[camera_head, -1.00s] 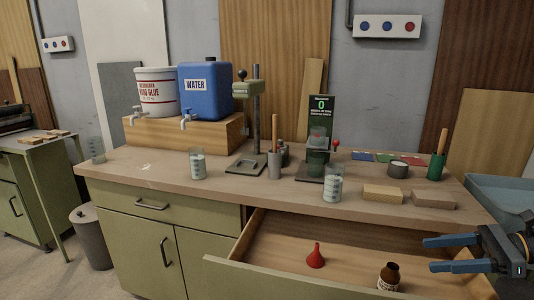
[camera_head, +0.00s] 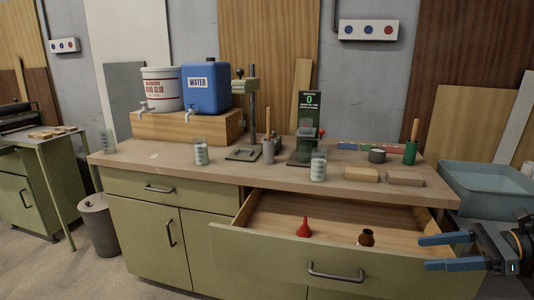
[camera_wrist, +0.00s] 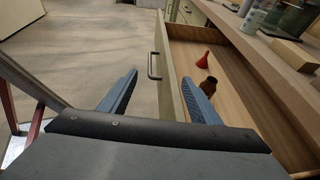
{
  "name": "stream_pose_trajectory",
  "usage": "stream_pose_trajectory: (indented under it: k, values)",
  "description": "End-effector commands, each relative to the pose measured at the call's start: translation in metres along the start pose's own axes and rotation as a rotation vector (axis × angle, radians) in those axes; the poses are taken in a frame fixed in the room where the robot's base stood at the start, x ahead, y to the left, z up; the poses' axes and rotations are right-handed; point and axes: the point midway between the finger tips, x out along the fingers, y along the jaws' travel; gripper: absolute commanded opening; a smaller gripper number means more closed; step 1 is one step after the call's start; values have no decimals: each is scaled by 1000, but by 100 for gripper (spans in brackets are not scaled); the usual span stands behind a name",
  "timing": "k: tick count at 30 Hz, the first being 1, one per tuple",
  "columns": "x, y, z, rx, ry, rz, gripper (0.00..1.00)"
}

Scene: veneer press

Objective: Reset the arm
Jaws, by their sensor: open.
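My gripper (camera_head: 447,253) is at the lower right of the head view, beside the right end of the open drawer (camera_head: 262,246). In the wrist view my gripper (camera_wrist: 160,98) also shows open, with the drawer's front and pull handle (camera_wrist: 153,66) beyond the fingers. The right finger overlaps the drawer's edge in that picture; I cannot tell whether they touch. A red funnel (camera_head: 304,228) and a brown bottle (camera_head: 366,238) are inside the drawer.
The bench top (camera_head: 272,176) holds beakers (camera_head: 318,166), wooden blocks (camera_head: 404,179), a press stand and a green cup. A blue water container (camera_head: 206,90) and a white glue bucket (camera_head: 162,90) stand on a wooden block. A blue-grey basin (camera_head: 488,190) is at the right.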

Motion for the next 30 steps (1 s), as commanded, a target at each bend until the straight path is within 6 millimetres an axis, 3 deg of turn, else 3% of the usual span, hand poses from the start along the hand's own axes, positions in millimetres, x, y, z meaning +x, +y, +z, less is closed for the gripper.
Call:
stream_pose_trajectory:
  k: [8, 17, 23, 30]
  values:
    - [22, 11, 7, -50, 62, 72, 57]
    - [61, 40, 16, -177, 201, 227, 57]
    - [91, 72, 22, -344, 342, 395, 57]
    - [127, 128, 31, -766, 578, 719, 57]
